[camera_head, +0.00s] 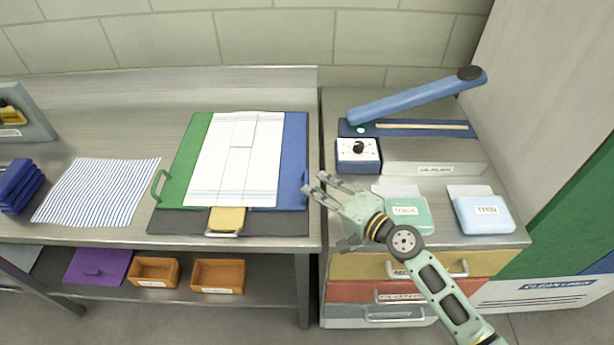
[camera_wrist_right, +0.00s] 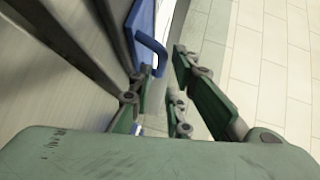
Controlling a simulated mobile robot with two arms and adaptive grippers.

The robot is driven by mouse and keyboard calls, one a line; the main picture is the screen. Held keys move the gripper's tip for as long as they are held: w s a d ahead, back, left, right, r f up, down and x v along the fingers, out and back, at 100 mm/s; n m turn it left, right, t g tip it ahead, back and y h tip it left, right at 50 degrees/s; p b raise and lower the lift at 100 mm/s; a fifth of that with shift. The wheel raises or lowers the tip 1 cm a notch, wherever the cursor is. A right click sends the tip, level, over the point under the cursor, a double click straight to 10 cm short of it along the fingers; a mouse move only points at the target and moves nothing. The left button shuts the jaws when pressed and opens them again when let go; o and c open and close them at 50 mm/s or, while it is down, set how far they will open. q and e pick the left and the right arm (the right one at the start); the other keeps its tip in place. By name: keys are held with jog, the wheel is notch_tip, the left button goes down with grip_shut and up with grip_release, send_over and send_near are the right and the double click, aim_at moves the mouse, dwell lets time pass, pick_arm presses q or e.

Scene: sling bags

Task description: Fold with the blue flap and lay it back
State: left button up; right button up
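The folding board lies on the steel table, with a green flap (camera_head: 188,160) on the left and a blue flap (camera_head: 294,150) on the right, both flat. A white cloth with thin stripes (camera_head: 215,165) lies over its middle, with a smaller rectangle at its top centre. A yellow tab (camera_head: 227,218) shows at the front. My right gripper (camera_head: 314,184) is open and empty, just right of the blue flap's handle (camera_head: 306,178). In the right wrist view the blue handle (camera_wrist_right: 155,52) is just ahead of the open fingers; contact is unclear. My left gripper is not in view.
A striped cloth (camera_head: 97,192) and a dark blue stack (camera_head: 18,186) lie to the left. A narrow gap separates the table from the drawer cabinet.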

aim_at(307, 181)
jog(key=x, duration=0.3)
jog(key=shift+w+a, duration=0.2)
jog(key=shift+a, duration=0.15)
jog(key=shift+w+a, duration=0.2)
jog(key=shift+w, duration=0.1)
jog(key=shift+w+a+f, duration=0.1)
jog(key=shift+w, duration=0.05)
grip_shut()
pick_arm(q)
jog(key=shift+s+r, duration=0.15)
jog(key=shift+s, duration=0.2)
